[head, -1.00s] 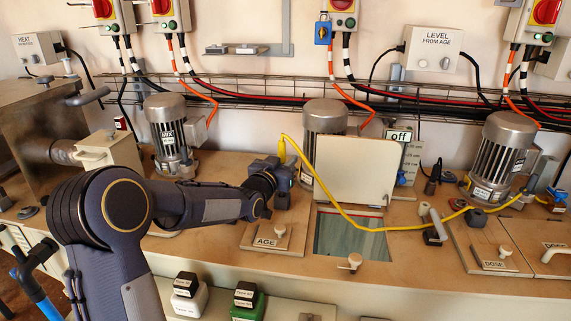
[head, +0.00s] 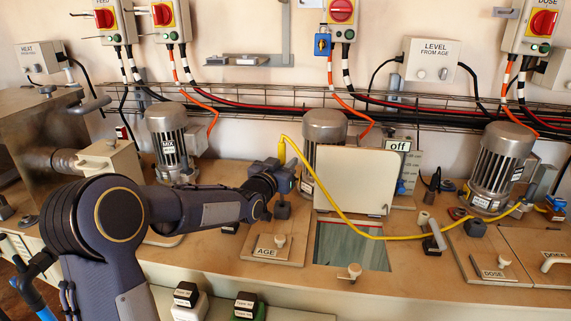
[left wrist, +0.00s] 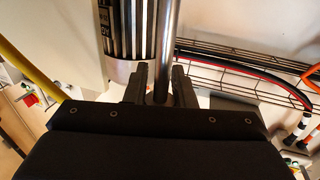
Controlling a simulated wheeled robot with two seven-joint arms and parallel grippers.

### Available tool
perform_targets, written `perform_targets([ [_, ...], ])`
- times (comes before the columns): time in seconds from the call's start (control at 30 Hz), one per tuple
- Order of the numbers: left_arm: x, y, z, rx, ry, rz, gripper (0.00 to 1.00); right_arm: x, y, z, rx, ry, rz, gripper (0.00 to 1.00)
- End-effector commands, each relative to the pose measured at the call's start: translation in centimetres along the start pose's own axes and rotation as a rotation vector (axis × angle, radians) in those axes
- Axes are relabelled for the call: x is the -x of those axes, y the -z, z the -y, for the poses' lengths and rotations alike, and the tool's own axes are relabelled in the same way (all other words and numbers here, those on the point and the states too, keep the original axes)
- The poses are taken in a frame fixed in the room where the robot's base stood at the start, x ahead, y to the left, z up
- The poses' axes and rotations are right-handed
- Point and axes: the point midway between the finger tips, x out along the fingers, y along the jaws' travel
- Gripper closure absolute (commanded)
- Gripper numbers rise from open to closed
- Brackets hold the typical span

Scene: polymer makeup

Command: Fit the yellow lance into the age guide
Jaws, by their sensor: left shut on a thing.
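In the left wrist view a metal tube of the lance (left wrist: 164,45) runs between the two fingers (left wrist: 158,88). A dark block, which looks like the age guide (head: 283,211), sits on the bench just below the gripper. The lance's lower tip is hidden, so I cannot tell whether it is in the block. My right gripper is not in view.
A motor (head: 325,127) stands behind the gripper. The yellow hose (head: 350,222) crosses the bench to the right.

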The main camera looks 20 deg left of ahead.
Motion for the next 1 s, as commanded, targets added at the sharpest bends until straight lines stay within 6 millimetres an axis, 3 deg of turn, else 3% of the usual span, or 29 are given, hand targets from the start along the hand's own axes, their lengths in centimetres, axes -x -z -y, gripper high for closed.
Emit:
perform_targets([
  [1.0, -0.02, 0.02, 0.01, 0.0, 0.0, -0.001, 1.0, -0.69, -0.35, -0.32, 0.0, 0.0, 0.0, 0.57],
])
